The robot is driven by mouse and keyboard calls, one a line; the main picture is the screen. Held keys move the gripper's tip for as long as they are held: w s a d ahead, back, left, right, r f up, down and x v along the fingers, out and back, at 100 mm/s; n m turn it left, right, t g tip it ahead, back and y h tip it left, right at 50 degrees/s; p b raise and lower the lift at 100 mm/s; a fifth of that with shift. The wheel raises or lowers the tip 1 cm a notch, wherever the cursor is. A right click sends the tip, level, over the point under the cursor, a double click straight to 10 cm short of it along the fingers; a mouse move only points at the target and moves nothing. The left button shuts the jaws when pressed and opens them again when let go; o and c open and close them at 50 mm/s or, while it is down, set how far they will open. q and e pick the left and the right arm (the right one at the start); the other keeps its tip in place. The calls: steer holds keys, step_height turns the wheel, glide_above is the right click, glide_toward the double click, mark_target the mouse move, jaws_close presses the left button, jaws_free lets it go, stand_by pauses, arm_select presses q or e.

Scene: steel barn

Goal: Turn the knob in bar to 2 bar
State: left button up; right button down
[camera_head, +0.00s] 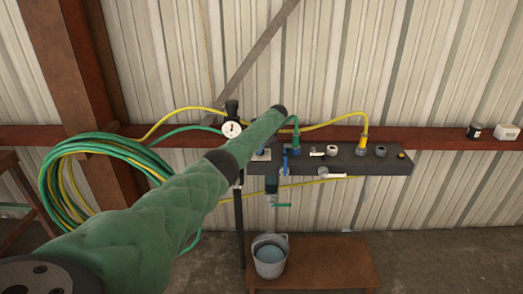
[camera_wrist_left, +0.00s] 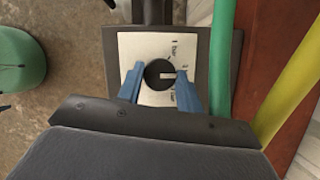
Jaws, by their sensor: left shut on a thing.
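The knob (camera_wrist_left: 158,74) is a round black dial on a white plate (camera_wrist_left: 130,45) in the left wrist view. Its white pointer line points to the right. Dark print with "bar" markings stands above and to the right of it, partly covered by a finger. My left gripper (camera_wrist_left: 159,84) has its blue fingers on both sides of the knob and is shut on it. In the head view the white plate (camera_head: 266,157) shows beside my green-sleeved left arm; the knob cannot be made out there. My right gripper is in neither view.
A dark manifold bar (camera_head: 340,163) with several fittings runs right of the plate. Green and yellow hoses (camera_head: 85,165) coil at the left. A pressure gauge (camera_head: 232,129) stands above. A bucket (camera_head: 270,258) sits on a low wooden bench (camera_head: 335,262) below.

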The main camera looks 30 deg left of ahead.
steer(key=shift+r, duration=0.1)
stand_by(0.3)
arm_select(q)
steer(key=o, duration=1)
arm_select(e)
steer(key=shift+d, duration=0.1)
arm_select(q)
steer(key=shift+r, duration=0.1)
steer(key=shift+w+d+r, duration=0.15)
steer(key=shift+r, duration=0.15)
steer(key=b+v, duration=0.2)
steer(key=v, duration=0.3)
steer(key=shift+r, duration=0.25)
steer(key=shift+d+r+b, duration=0.25)
steer(key=shift+r+b, duration=0.05)
steer(key=shift+r, duration=0.35)
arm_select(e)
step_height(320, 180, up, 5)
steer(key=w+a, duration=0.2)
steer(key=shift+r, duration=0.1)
